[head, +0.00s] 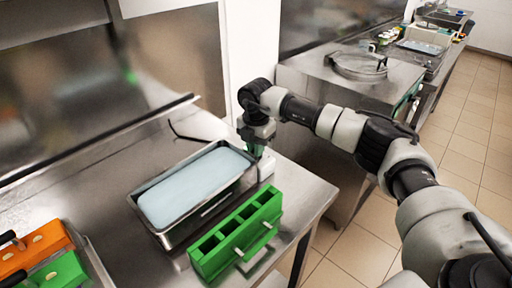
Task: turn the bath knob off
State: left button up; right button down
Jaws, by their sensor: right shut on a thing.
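The bath (196,183) is a steel rectangular tank filled with pale blue liquid, standing on the steel table. A small whitish unit (266,168) sits at its right end. My right gripper (257,150) points down at this end of the bath, just above the unit. It is shut on the bath knob, which is mostly hidden by the fingers, so I cannot tell its turned position. My left gripper is not in view.
A green slotted rack (236,238) with a handle stands in front of the bath. Orange (35,250) and green (60,273) blocks lie in a tray at the lower left. Another steel counter (345,82) stands behind my right arm. Tiled floor is open at right.

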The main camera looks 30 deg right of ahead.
jog(key=n+b, duration=0.1)
jog(key=n, duration=0.3)
jog(key=n+b, duration=0.1)
jog(key=n, duration=0.7)
jog(key=shift+n+b, duration=0.3)
jog(key=shift+b, duration=0.1)
jog(key=shift+r+n+b, duration=0.1)
jog(key=shift+n+b, duration=0.25)
jog(key=shift+n, duration=1.55)
jog(key=c, duration=1.1)
grip_release()
notch_tip(320, 180, up, 11)
jog(key=shift+f+b, duration=0.15)
jog(key=shift+b, duration=0.6)
